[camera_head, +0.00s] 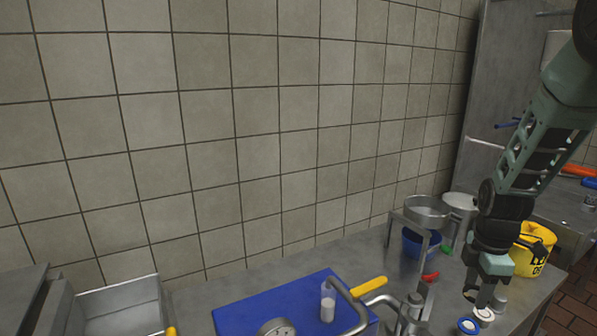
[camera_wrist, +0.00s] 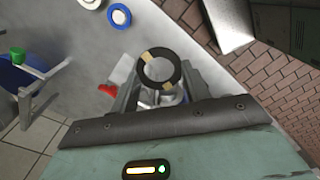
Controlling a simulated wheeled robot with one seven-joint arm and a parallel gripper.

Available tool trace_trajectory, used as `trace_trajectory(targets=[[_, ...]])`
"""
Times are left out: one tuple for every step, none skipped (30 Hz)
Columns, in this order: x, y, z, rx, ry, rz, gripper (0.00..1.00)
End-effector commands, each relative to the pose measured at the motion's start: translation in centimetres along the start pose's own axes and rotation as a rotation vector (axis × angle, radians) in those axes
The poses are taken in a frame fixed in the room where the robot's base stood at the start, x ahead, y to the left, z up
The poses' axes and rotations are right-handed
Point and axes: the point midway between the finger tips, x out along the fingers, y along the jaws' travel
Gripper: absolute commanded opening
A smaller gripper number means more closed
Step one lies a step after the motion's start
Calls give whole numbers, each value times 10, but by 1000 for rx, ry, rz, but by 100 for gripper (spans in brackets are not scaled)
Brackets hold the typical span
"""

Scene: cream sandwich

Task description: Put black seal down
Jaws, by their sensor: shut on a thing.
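The black seal (camera_wrist: 178,68) is a dark ring with two tan marks, held between the fingertips of my gripper (camera_wrist: 160,80) in the wrist view. My gripper (camera_head: 483,295) is shut on it above the right end of the metal counter in the head view. The seal shows there only as a small dark shape (camera_head: 469,294) at the fingertips. I cannot tell its exact height above the counter.
A blue-and-white ring (camera_head: 467,325) and a white ring (camera_head: 485,314) lie on the counter near my gripper. A red item (camera_head: 430,276) and a metal stand with a bowl (camera_head: 425,212) are to the left. A yellow bucket (camera_head: 535,245) stands to the right.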

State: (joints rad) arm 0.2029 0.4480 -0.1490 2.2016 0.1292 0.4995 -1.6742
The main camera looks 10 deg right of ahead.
Motion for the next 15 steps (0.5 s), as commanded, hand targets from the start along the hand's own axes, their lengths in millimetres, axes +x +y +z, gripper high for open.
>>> trace_trajectory(targets=[[2,0,-6,38,0,-1,26],[3,1,-8,64,0,0,26],[4,1,-13,106,0,-1,26],[6,1,-17,137,-1,-1,26],[8,1,-21,176,-1,-2,26],[10,1,-27,230,-1,-3,26],[11,1,-32,274,-1,-2,26],[13,1,-38,321,-1,-2,26],[15,1,-44,383,-1,-1,26],[17,1,-50,430,-1,-1,26],[19,0,-54,478,-1,-2,26],[22,0,-61,542,-1,-2,26],[23,0,-66,589,-1,-2,26],[25,-1,-72,637,-1,-2,26],[27,-2,-79,699,0,-1,26]])
